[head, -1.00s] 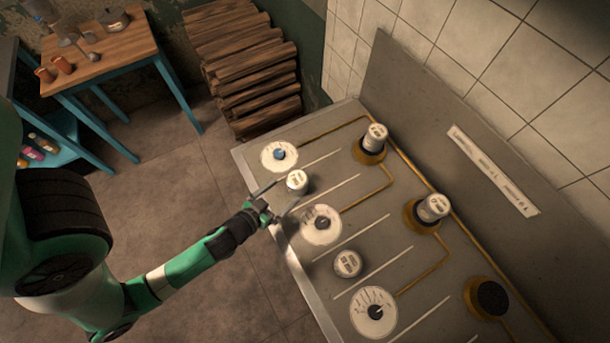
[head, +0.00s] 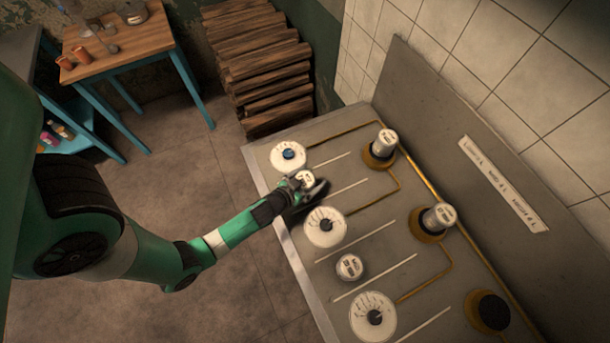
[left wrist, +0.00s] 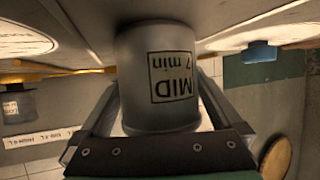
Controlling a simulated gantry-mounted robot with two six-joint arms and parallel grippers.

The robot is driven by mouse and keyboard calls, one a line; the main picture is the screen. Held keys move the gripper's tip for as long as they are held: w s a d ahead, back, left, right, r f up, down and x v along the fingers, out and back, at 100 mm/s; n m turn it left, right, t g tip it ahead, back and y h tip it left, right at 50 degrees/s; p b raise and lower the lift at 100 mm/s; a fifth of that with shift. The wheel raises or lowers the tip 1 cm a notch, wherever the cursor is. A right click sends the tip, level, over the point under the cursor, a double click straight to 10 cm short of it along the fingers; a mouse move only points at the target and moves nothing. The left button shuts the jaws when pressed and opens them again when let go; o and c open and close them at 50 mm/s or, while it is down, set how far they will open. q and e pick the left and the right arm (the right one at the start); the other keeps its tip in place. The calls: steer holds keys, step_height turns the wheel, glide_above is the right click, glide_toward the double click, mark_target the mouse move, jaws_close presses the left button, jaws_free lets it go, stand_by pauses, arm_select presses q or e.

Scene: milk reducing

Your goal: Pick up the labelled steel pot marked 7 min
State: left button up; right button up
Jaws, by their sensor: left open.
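The steel pot labelled "MID 7 min" (left wrist: 158,65) fills the middle of the left wrist view, appearing upside down there. In the head view its pale top (head: 306,179) shows between the first two white dials, partly hidden by my gripper. My left gripper (head: 300,188) is open, with a finger on each side of the pot; I cannot tell if they touch it. Another labelled pot (head: 349,267) stands on the counter between the second and third dials. My right gripper is not in view.
The grey counter (head: 335,296) carries white dials (head: 325,227) and gold burners along the back. Labelled pots stand on two burners, one at the back (head: 386,142) and one in the middle (head: 438,217). The burner at the lower right (head: 488,312) is without a pot.

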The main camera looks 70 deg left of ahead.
mark_target(308, 185)
arm_select(q)
steer(key=c, duration=1.4)
steer(key=shift+r, duration=0.1)
steer(key=shift+r, duration=0.25)
step_height(308, 185, up, 2)
steer(key=shift+r+p, duration=0.1)
steer(key=shift+p, duration=1)
steer(key=d+r, duration=0.1)
steer(key=s+d+r, duration=0.1)
steer(key=r, duration=0.1)
steer(key=s+d+r, duration=0.1)
steer(key=r, duration=0.1)
steer(key=shift+s+d, duration=0.1)
steer(key=shift+d, duration=0.15)
steer(key=s+d+r, duration=0.5)
steer(key=s+d, duration=0.1)
steer(key=d, duration=0.2)
